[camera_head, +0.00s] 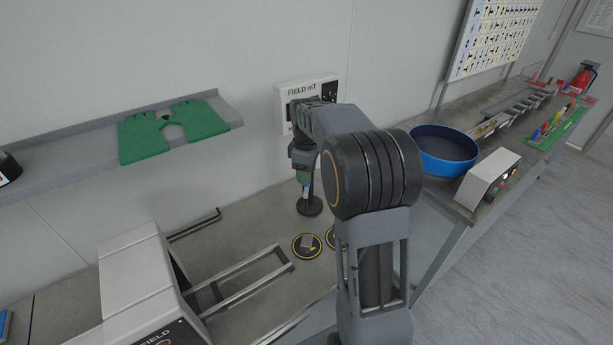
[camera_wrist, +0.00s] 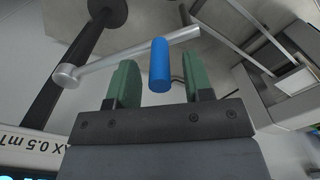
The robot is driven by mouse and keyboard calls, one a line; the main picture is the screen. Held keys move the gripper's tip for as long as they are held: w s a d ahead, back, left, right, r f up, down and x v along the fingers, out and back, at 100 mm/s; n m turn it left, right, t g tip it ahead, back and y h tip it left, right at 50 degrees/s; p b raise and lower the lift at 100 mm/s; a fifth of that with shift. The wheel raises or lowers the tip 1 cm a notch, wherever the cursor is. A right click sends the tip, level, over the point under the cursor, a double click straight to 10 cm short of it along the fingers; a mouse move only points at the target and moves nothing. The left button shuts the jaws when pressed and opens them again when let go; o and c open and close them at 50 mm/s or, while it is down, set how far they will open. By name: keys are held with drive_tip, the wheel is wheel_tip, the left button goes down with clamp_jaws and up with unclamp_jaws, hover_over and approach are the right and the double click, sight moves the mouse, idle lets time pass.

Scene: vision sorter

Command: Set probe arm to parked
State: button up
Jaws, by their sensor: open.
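The probe arm (camera_wrist: 105,62) shows in the wrist view as a slim silver bar running from a round metal end at left to upper right. A blue cylindrical grip (camera_wrist: 159,64) stands out from it. The bar's left end lies by a dark post (camera_wrist: 72,62) with a round black base (camera_wrist: 110,6); the base also shows in the head view (camera_head: 310,206). My gripper (camera_wrist: 157,82) is open, its green fingers on either side of the blue grip with gaps visible. In the head view my gripper (camera_head: 303,178) hangs above the base, and my arm hides most of the bar.
A FIELD mT meter (camera_head: 284,108) is on the wall behind my arm. Round yellow-edged pads (camera_head: 307,246), a metal rail frame (camera_head: 245,285) and a grey FIELD box (camera_head: 130,270) occupy the bench. A shelf with green gloves (camera_head: 160,132) is at left, a blue bowl (camera_head: 443,150) at right.

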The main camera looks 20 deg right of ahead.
drive_tip(key=shift+f, duration=1.1)
clamp_jaws()
